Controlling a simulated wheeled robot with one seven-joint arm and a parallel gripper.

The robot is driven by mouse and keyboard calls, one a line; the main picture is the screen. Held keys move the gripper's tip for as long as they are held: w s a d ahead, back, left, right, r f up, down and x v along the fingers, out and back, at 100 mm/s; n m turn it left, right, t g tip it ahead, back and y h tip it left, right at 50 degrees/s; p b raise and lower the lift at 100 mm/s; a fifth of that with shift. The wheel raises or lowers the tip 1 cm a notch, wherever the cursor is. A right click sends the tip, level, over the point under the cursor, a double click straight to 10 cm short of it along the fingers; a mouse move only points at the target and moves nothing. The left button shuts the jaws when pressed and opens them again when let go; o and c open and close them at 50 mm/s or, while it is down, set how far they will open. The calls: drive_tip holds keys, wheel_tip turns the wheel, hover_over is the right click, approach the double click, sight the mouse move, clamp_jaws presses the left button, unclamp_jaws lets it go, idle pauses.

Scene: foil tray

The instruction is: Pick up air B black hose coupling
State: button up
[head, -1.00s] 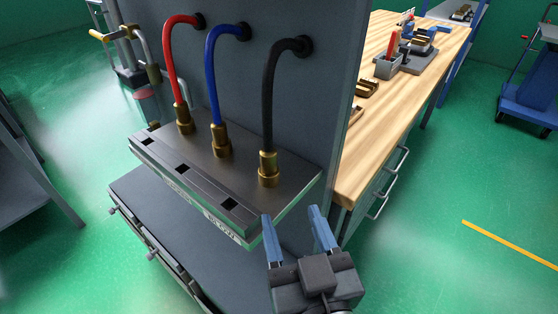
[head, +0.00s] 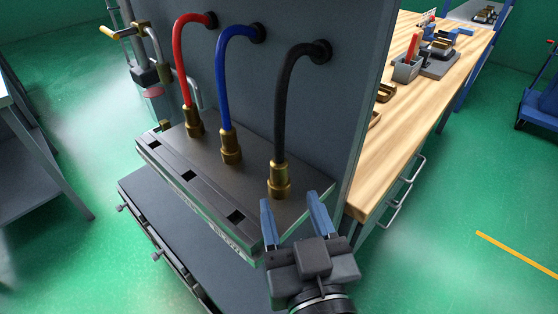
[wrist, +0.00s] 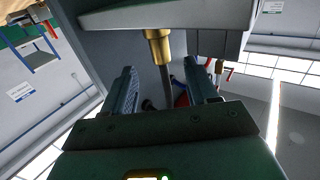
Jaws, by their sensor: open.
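The black hose (head: 283,105) runs from the upright grey panel down to a brass coupling (head: 279,181), which stands upright on the right part of the metal block's top. My gripper (head: 290,208) is open and empty, its blue fingers just in front of and a little below the brass coupling in the head view. In the wrist view the brass coupling (wrist: 157,48) shows beyond the gap between the fingers (wrist: 163,82), with the dark hose leading from it. I see no contact between fingers and coupling. The air B label cannot be read.
A blue hose (head: 222,85) and a red hose (head: 182,60) with brass couplings stand left of the black one. The metal block (head: 200,168) has square holes along its front. A wooden workbench (head: 400,130) stands to the right.

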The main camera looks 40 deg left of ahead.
sight(281, 145)
drive_tip(key=x, duration=0.2)
drive_tip(key=p+x, duration=0.1)
drive_tip(key=x, duration=0.2)
drive_tip(key=r+x, duration=0.1)
drive_tip(key=x, duration=0.1)
drive_tip(key=shift+w+a+p, duration=0.15)
drive_tip(key=shift+a+p, duration=0.1)
drive_tip(key=shift+p, duration=0.05)
drive_tip(key=shift+w+a+f, duration=0.1)
drive_tip(key=shift+w+a, duration=0.2)
clamp_jaws()
drive_tip(key=shift+r+p, duration=0.45)
drive_tip(key=shift+r, duration=0.05)
wheel_tip(281, 145, up, 4)
drive_tip(key=p, duration=0.3)
drive_tip(key=shift+s+d, duration=0.1)
drive_tip(key=shift+d, duration=0.1)
drive_tip(key=s+d+r+p, duration=0.4)
drive_tip(key=s+d+r, duration=0.1)
drive_tip(key=d, duration=0.5)
drive_tip(key=shift+r, duration=0.5)
